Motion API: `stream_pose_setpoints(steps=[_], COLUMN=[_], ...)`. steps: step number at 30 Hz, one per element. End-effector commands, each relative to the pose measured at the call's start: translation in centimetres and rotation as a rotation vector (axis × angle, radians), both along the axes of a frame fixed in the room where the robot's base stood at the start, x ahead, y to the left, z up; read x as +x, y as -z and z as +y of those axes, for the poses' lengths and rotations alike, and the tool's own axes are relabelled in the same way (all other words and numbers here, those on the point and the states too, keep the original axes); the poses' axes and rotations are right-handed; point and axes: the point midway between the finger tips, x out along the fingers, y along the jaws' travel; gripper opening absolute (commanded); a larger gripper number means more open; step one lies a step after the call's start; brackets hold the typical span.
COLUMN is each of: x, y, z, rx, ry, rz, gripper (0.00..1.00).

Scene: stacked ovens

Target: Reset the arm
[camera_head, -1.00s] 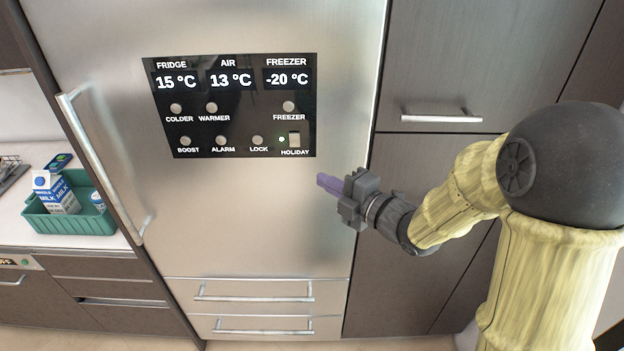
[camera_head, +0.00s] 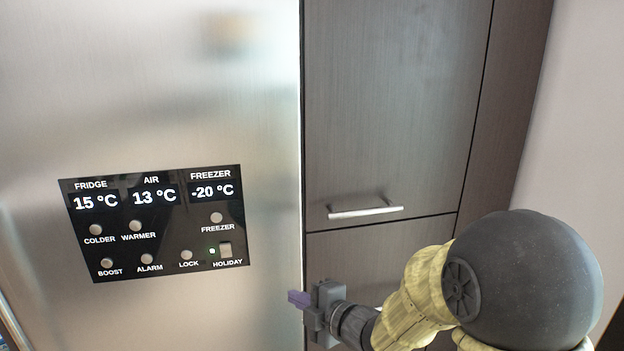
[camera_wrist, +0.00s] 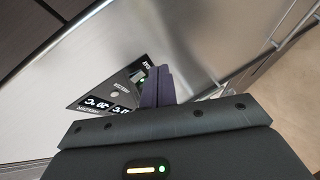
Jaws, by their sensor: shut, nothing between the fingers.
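My arm reaches in from the lower right in the head view. My gripper (camera_head: 299,299) has purple fingers that are shut with nothing between them. It is in front of the fridge's right edge, below and to the right of the control panel (camera_head: 160,222). In the wrist view the closed fingers (camera_wrist: 158,86) point toward the steel door, with part of the panel (camera_wrist: 112,88) beyond them to the left. The green light beside the HOLIDAY switch (camera_head: 225,250) is lit.
The steel fridge front (camera_head: 150,120) fills the left. Dark cabinet doors (camera_head: 395,100) with a bar handle (camera_head: 365,211) stand to its right, and a pale wall (camera_head: 570,130) is at far right.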

Motion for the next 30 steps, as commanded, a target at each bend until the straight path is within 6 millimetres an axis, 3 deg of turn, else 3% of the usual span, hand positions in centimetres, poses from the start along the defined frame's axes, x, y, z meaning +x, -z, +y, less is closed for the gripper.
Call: stream_pose_setpoints(steps=[4, 8, 15, 19, 24, 30], x=[0.6, -0.2, -5.1, -9.2, -13.9, -15.5], y=[2.3, 4.4, 7.8, 9.2, 10.1, 10.4], z=[-4.8, -9.1, -15.6, -17.7, -18.6, -18.5], rx=[0.029, 0.090, 0.270, 0.392, 0.528, 0.569], ry=[0.278, 0.536, 1.020, 1.283, 1.550, 1.635], rz=[0.250, 0.466, 0.855, 1.060, 1.269, 1.340], gripper=[0.00, 0.00, 0.00, 0.00, 0.00, 0.00])
